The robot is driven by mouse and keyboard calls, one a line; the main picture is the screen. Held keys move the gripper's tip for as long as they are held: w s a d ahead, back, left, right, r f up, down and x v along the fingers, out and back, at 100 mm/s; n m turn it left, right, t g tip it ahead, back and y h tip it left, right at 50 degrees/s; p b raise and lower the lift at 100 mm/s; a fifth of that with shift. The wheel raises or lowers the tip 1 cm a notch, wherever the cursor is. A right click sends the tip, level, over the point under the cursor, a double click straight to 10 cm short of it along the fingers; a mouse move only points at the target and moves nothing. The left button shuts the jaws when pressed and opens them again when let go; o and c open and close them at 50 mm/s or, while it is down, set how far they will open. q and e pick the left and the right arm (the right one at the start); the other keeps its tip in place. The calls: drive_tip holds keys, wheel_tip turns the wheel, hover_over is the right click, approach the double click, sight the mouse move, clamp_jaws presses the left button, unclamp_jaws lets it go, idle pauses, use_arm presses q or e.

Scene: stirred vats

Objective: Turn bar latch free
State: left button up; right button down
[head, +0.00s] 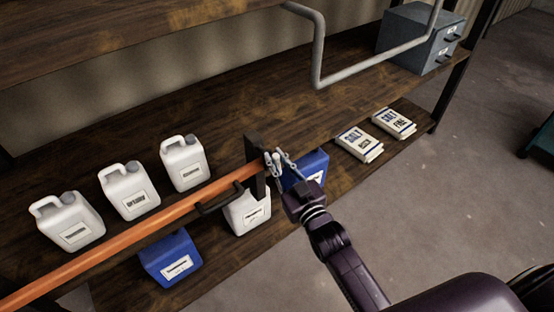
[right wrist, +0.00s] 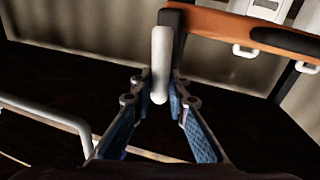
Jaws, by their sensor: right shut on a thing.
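An orange bar (head: 150,238) runs across the front of the shelf in the head view, with a black handle (head: 218,202) on it. Its right end meets a dark upright post (head: 254,150). The bar also shows at the top of the right wrist view (right wrist: 230,25). There, a pale grey latch lever (right wrist: 160,50) hangs beside the bar's dark end. My right gripper (head: 277,160) is at the bar's right end, its fingers (right wrist: 160,92) shut on the lever's lower part. In the head view the fingers largely hide the lever. My left gripper is not in view.
White jugs (head: 130,190) and blue containers (head: 172,258) stand on the shelves around the bar. Salt packs (head: 360,143) lie to the right. A bent grey pipe (head: 318,50) hangs above, near a grey drawer box (head: 410,40). Floor at right is mostly clear.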

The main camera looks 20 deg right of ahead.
drive_tip(key=n, duration=0.1)
drive_tip(key=n+b, duration=0.1)
drive_tip(key=n, duration=0.2)
drive_tip(key=shift+s+a+f+n+t+b, duration=0.15)
drive_tip(key=shift+a+f+n+t+b, duration=0.15)
drive_tip(key=shift+a+t, duration=0.1)
drive_tip(key=n+y+b, duration=0.1)
drive_tip(key=n, duration=0.2)
drive_tip(key=n+y+b, duration=0.1)
drive_tip(key=n, duration=0.2)
drive_tip(key=a+f+n+b, duration=0.1)
drive_tip(key=n+b, duration=0.1)
drive_tip(key=n, duration=0.1)
drive_tip(key=shift+s+f+y, duration=0.1)
drive_tip(key=shift+s+y, duration=0.1)
drive_tip(key=shift+y, duration=0.2)
drive_tip(key=shift+f+n+y+b, duration=0.15)
drive_tip(key=shift+n+y+b, duration=0.3)
drive_tip(key=shift+n, duration=0.85)
drive_tip(key=shift+f+n+y+b, duration=0.2)
drive_tip(key=shift+n+b, duration=0.4)
drive_tip(key=shift+n, duration=0.7)
drive_tip(key=c, duration=1.8)
unclamp_jaws()
drive_tip(key=shift+r, duration=0.1)
drive_tip(key=shift+c, duration=0.2)
